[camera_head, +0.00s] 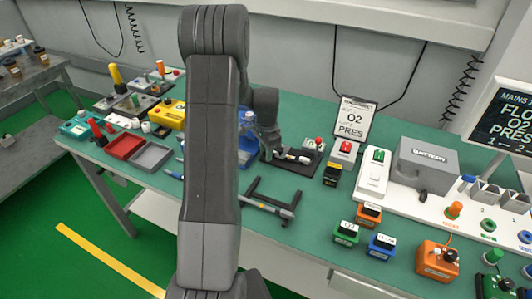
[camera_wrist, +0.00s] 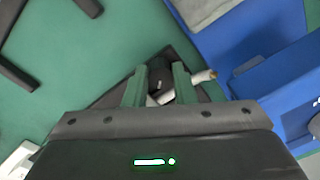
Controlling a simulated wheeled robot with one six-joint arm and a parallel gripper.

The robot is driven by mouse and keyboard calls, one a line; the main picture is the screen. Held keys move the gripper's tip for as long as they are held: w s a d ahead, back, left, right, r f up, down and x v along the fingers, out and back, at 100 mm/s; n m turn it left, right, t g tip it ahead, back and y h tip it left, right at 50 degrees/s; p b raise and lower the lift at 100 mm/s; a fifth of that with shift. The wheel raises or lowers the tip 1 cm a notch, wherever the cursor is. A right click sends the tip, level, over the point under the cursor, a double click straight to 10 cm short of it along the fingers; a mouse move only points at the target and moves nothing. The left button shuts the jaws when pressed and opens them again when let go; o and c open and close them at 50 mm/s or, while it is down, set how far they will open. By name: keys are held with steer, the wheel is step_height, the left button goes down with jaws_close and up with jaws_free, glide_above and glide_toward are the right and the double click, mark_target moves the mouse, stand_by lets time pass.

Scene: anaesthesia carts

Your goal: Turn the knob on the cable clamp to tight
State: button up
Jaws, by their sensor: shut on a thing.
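The cable clamp is a dark base (camera_head: 306,160) on the green bench, right of my arm in the head view. My gripper (camera_head: 272,152) points down over the clamp's left part. In the wrist view the two greenish fingers of my gripper (camera_wrist: 159,74) stand on either side of a dark knob (camera_wrist: 160,84) and are shut on it. The knob's marking is too small to read, and my fingers and wrist hide part of the clamp.
A black bracket (camera_head: 270,199) lies in front of the clamp. An O2 PRES sign (camera_head: 354,118) stands at the back right. Orange, green and blue boxes sit farther right. The bench between bracket and boxes is clear.

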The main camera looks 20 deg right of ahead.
steer(key=o, duration=1)
steer(key=shift+r, duration=0.1)
